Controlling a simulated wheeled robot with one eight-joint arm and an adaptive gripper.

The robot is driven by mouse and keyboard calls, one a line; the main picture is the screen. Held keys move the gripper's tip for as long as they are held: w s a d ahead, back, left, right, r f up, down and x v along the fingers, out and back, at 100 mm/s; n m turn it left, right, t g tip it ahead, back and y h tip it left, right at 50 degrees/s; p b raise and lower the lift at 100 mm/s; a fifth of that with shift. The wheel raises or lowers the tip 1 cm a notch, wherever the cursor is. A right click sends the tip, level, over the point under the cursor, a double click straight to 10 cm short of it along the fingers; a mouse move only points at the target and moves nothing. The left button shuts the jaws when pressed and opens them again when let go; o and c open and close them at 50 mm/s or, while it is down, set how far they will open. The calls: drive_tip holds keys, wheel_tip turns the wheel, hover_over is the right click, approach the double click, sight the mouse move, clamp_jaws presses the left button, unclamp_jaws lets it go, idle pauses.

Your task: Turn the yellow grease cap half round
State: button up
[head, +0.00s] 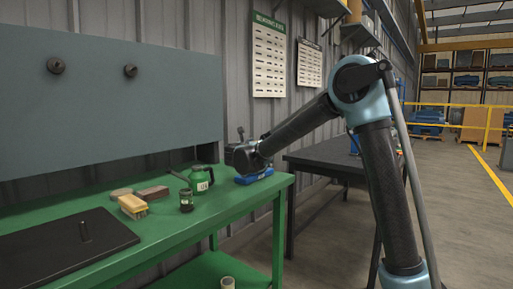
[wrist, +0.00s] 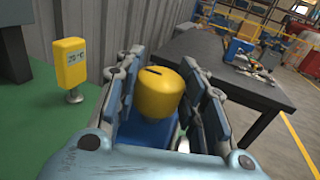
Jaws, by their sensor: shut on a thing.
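The yellow grease cap (wrist: 158,98) is a rounded knob between my gripper's jaws in the wrist view. A short dark mark runs across its top, lying nearly crosswise in that view. My gripper (wrist: 160,84) is shut on the cap, with one padded finger on each side. A blue base (wrist: 143,134) shows below the cap. In the head view my gripper (head: 241,158) is at the far right end of the green bench, just over the blue base (head: 254,176). The cap is hidden there by my gripper.
The green bench (head: 235,200) also holds a green oil can (head: 202,179), a dark jar (head: 186,201), a brush (head: 132,207) and a black plate (head: 45,252). A yellow temperature display (wrist: 72,64) stands left of my gripper. A dark table (head: 335,160) is beyond the bench.

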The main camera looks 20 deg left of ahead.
drive_tip(key=shift+a+m+g+h, duration=0.1)
drive_tip(key=shift+m+g+h, duration=0.2)
drive_tip(key=shift+m+h, duration=1.05)
drive_tip(key=shift+h, duration=0.45)
drive_tip(key=shift+n, duration=0.25)
drive_tip(key=o, duration=1.1)
drive_tip(key=shift+s, duration=0.1)
drive_tip(key=v, duration=1.1)
drive_tip(key=shift+s, duration=0.4)
